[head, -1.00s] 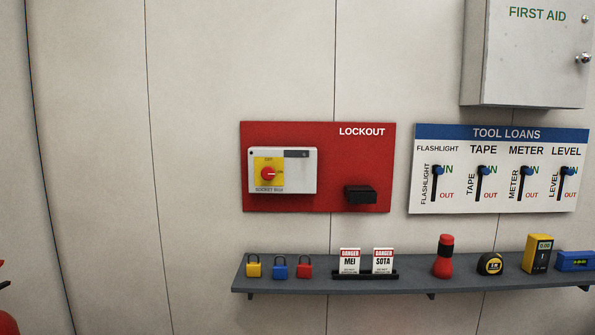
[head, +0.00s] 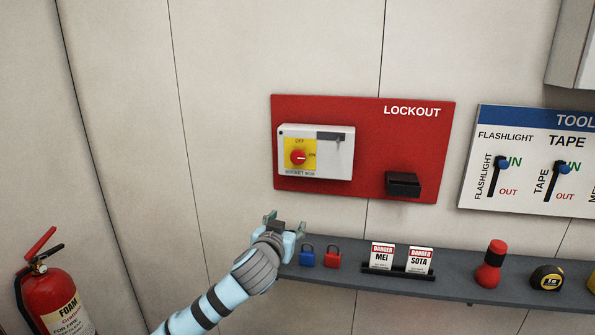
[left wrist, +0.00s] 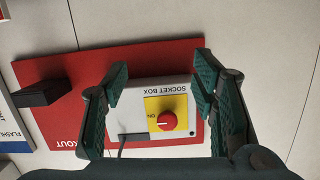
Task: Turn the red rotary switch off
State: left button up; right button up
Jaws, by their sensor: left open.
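The red rotary switch (head: 298,157) sits on a yellow plate of the white socket box (head: 343,168), mounted on the red LOCKOUT board (head: 365,185). OFF is printed above the knob and ON to its right. In the left wrist view the knob (left wrist: 167,121) appears upside down, its pale mark pointing toward ON. My left gripper (head: 284,223) is open and empty, below the socket box and in front of the shelf's left end. In the left wrist view its fingers (left wrist: 161,78) stand apart on either side of the box, with the knob beyond them. My right gripper is not in view.
A grey shelf (head: 335,276) holds blue (head: 307,256) and red (head: 332,257) padlocks, danger tags (head: 382,255), a flashlight (head: 490,264) and a tape measure (head: 547,277). A black holder (head: 403,184) juts from the board. A fire extinguisher (head: 58,300) stands lower left.

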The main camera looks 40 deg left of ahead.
aim_at(297, 157)
pick_arm(q)
notch_tip(297, 157, up, 14)
jog(key=s+d+f+n+t+y, duration=0.1)
jog(key=s+t, duration=0.1)
jog(key=s, duration=0.1)
jog(key=p+x, duration=0.1)
jog(key=x, duration=0.3)
jog(key=p+x, duration=0.1)
jog(key=x, duration=0.4)
jog(key=p+x, duration=0.1)
jog(key=x, duration=0.3)
jog(key=shift+w+d+r+p, duration=0.15)
jog(key=shift+w+r+p, duration=0.15)
jog(key=shift+w, duration=0.15)
jog(key=shift+w+a, duration=0.25)
jog(key=shift+w, duration=0.05)
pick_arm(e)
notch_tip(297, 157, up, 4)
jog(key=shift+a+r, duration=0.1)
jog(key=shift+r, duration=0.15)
pick_arm(q)
jog(key=shift+f, duration=0.1)
jog(key=c, duration=1.1)
